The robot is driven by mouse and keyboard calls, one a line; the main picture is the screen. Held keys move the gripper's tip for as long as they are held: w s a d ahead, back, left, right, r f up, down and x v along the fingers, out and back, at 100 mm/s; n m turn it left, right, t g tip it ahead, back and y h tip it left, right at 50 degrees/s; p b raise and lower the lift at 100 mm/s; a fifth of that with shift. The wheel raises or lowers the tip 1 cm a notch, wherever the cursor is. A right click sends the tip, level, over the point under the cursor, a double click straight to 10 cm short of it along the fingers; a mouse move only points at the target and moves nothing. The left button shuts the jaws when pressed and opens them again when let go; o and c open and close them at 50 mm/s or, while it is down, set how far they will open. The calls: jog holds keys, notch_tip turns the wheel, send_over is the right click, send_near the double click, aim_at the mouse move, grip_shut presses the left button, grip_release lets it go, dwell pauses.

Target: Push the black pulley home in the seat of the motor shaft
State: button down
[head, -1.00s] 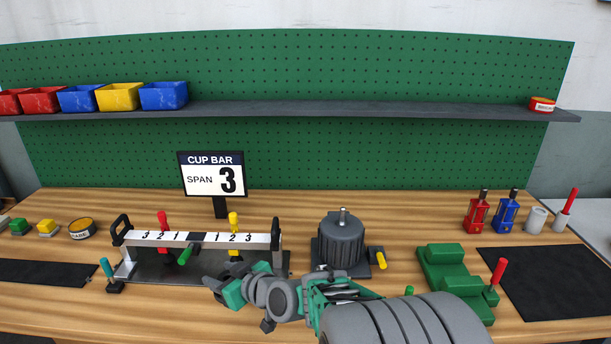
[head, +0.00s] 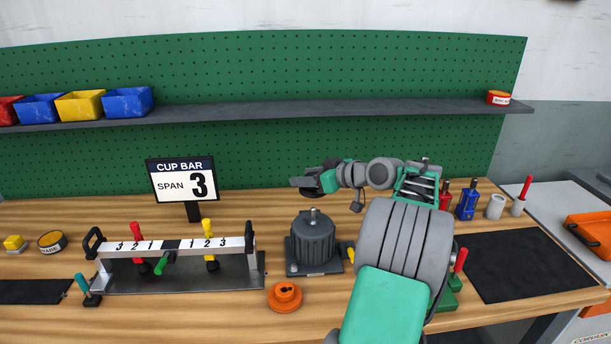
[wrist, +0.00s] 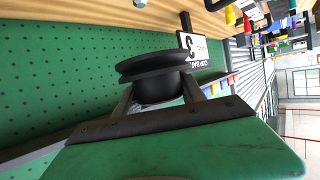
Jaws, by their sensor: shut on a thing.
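The black pulley (wrist: 152,66) is a grooved wheel with a rounded hub, held between the two fingers of my gripper (wrist: 158,92) in the wrist view. In the head view my gripper (head: 308,186) is above the grey motor (head: 312,242), with the dark pulley (head: 311,193) hanging below it. The motor's upright metal shaft (head: 313,216) is bare, and the pulley appears apart from it. The head view does not show exactly how well the two line up. The seat on the shaft is too small to make out.
An orange pulley (head: 284,298) lies on the bench in front of the motor. The cup bar fixture (head: 180,278) with toggle clamps stands at left, and its SPAN 3 sign (head: 183,181) behind it. My arm covers most of the green fixture at right.

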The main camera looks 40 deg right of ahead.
jog(key=b, duration=0.4)
send_over(306, 220)
notch_tip(306, 220, down, 5)
jog(key=shift+w+r, duration=0.1)
jog(key=shift+w, duration=0.05)
jog(key=shift+f+b, duration=2.9)
jog(key=shift+f, duration=0.05)
dwell(1.3)
jog(key=shift+r, duration=0.1)
dwell(1.3)
jog(key=c, duration=0.6)
grip_release()
jog(key=v, duration=0.7)
jog(key=shift+s+d, duration=0.2)
jog(key=shift+s, duration=0.15)
